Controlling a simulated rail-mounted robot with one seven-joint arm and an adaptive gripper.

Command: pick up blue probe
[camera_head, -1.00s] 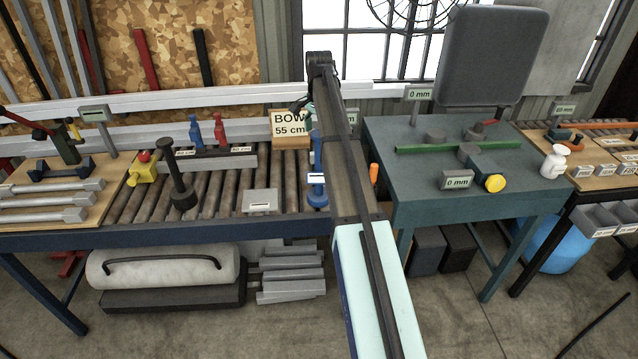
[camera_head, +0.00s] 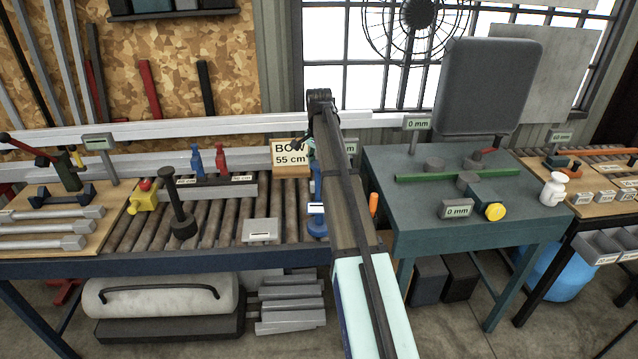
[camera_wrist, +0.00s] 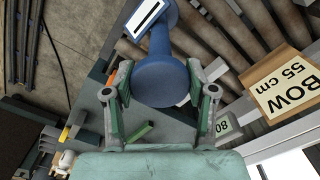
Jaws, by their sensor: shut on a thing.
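The blue probe (camera_head: 318,228) stands at the right end of the roller bench in the head view, partly hidden behind my arm. It has a round base and a white label. In the wrist view the blue probe (camera_wrist: 160,82) shows its round knob close up, with the shaft and label beyond it. My gripper (camera_wrist: 159,76) has one finger on each side of the knob and is shut on it. In the head view my gripper (camera_head: 306,140) is small and mostly hidden by the arm.
A BOW 55 cm sign (camera_head: 291,157) stands close behind the probe. A grey block (camera_head: 262,231) and a dark post (camera_head: 182,215) stand to its left on the rollers (camera_head: 225,205). The green table (camera_head: 420,230) is to the right, with an orange-topped thing (camera_head: 374,204) at its near-left edge.

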